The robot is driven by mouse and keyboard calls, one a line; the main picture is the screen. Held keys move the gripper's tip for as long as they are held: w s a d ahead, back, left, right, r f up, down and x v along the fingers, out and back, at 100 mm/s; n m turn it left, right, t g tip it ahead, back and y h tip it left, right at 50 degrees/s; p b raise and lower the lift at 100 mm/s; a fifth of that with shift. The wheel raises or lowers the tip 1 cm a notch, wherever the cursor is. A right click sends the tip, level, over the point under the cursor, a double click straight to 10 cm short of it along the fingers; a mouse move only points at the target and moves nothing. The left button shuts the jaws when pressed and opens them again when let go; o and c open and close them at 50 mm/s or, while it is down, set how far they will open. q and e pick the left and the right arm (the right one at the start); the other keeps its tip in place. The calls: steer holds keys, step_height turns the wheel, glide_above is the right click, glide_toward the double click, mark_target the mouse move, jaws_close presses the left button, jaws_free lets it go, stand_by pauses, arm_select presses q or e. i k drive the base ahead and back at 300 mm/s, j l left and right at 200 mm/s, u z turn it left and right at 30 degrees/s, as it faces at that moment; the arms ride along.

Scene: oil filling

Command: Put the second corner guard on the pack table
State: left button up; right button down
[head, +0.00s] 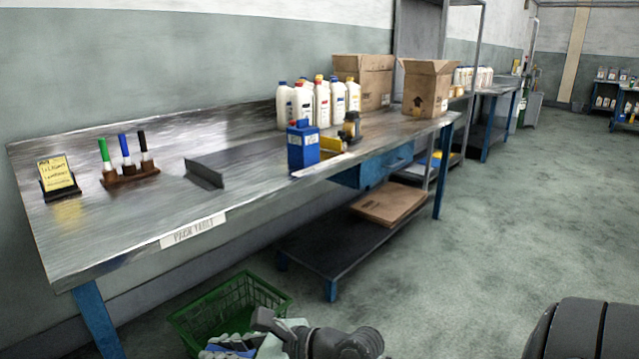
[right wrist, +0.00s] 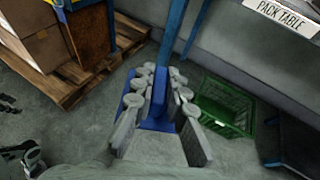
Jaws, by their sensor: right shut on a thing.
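The pack table (head: 120,226) is a long metal-topped bench along the left wall in the head view, with its name label on the front edge. My right gripper (right wrist: 158,88) is shut on a blue angled piece (right wrist: 159,92), which looks like the corner guard, held above the floor. In the head view, this gripper is at the bottom edge, below the table top and partly cut off. A dark grey angled piece (head: 206,172) lies on the table top. Part of what looks like my left gripper (right wrist: 24,155) shows in the right wrist view's lower left; its jaws are unclear.
A green basket (head: 228,300) stands on the floor in front of the table. A note stand (head: 58,177), marker holder (head: 130,175), blue box (head: 303,147), several white bottles and cardboard boxes (head: 428,88) stand on the table. A pallet (right wrist: 85,95) holds boxes.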

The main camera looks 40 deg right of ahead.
mark_target(280, 173)
steer(key=i+l, duration=0.1)
steer(key=l, duration=0.85)
steer(key=i+l, duration=0.15)
steer(key=l, duration=0.3)
